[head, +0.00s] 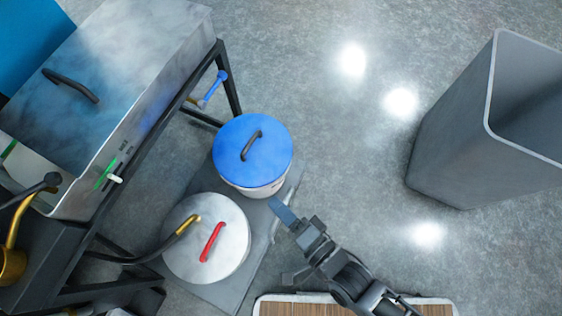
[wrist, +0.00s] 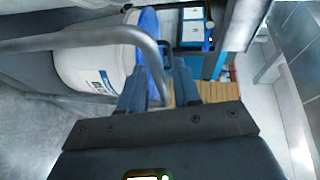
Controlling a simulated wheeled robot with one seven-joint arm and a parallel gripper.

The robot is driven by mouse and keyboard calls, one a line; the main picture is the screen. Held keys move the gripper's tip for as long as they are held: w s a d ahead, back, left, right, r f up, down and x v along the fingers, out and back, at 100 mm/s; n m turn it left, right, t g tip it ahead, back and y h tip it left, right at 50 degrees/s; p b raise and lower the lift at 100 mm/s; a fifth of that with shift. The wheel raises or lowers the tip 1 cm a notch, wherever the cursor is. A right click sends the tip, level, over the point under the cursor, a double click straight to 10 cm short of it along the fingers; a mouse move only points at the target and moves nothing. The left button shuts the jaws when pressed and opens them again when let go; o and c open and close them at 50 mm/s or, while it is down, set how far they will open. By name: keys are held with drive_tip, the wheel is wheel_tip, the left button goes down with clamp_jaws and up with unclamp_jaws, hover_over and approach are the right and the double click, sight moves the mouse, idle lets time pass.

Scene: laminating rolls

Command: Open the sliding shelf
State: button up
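The sliding shelf (head: 231,292) is a flat grey platform low by the machine frame, bearing two buckets. Its grey metal bar handle shows at the right edge (head: 274,226), and a grey bent bar, apparently this handle, crosses the wrist view (wrist: 75,40). My gripper (head: 284,211) is at the shelf's right edge, close to the handle. In the wrist view my gripper's fingers (wrist: 168,88) stand apart, with the bent bar's end running down between them. Whether the fingers touch the bar cannot be told.
A blue-lidded bucket (head: 270,165) and a white-lidded bucket with red handle (head: 232,262) stand on the shelf. A grey bin (head: 452,140) is at the right. A slatted wooden surface (head: 305,307) lies at the bottom. The floor between shelf and bin is clear.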

drive_tip(key=shift+o, duration=0.4)
drive_tip(key=p+v, duration=0.2)
drive_tip(key=v, duration=0.5)
drive_tip(key=shift+s+d, duration=0.25)
drive_tip(key=shift+r, duration=0.15)
drive_tip(key=shift+r, duration=0.1)
